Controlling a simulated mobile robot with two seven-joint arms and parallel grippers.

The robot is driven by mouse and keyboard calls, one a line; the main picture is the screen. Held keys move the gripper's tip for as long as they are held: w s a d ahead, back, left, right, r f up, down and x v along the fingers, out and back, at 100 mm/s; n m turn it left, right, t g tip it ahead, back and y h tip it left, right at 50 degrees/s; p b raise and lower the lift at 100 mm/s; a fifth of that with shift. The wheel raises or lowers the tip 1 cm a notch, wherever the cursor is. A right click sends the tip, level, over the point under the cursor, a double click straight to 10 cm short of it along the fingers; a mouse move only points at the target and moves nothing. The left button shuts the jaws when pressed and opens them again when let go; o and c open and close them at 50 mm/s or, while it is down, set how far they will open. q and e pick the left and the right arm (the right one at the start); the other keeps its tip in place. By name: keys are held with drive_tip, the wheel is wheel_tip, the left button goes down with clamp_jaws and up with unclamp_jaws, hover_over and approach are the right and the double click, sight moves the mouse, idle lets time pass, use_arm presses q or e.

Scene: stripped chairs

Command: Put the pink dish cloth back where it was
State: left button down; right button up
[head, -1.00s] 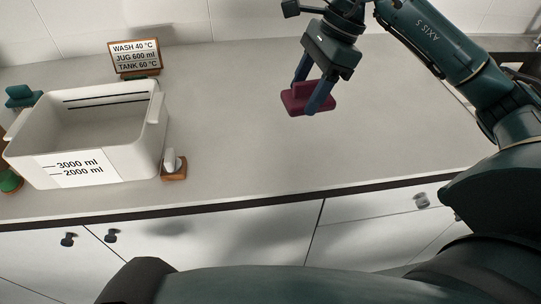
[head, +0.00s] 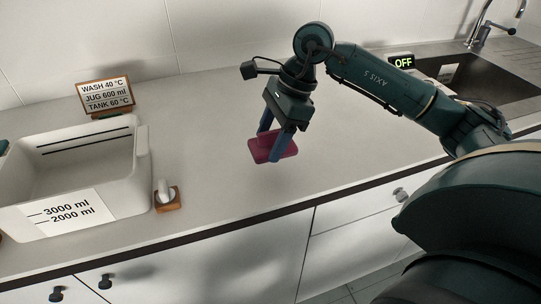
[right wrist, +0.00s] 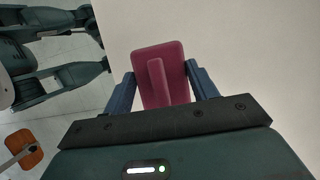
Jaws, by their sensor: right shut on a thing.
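The pink dish cloth (head: 284,150) is a dark pink slab with a raised ridge. My right gripper (head: 271,143) is shut on it, one blue finger on each side, over the grey counter. In the right wrist view the cloth (right wrist: 168,80) lies between the fingers of my right gripper (right wrist: 160,88), with the ridge pointing along it. Whether the cloth touches the counter is hard to tell. My left gripper is not in view.
A white tub (head: 127,190) with volume marks stands at the left. A small wooden block with a white knob (head: 166,195) sits beside it. A sign (head: 106,96) stands behind. A sink (head: 490,85) and an OFF display (head: 401,62) are at the right. The counter (head: 360,130) between is clear.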

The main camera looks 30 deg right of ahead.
sight(271, 168)
wheel_tip(271, 168, down, 5)
drive_tip(key=shift+r, duration=0.2)
drive_tip(key=shift+f, duration=0.25)
drive_tip(key=o, duration=0.9)
drive_tip(key=shift+r, duration=0.1)
drive_tip(key=shift+o, duration=0.2)
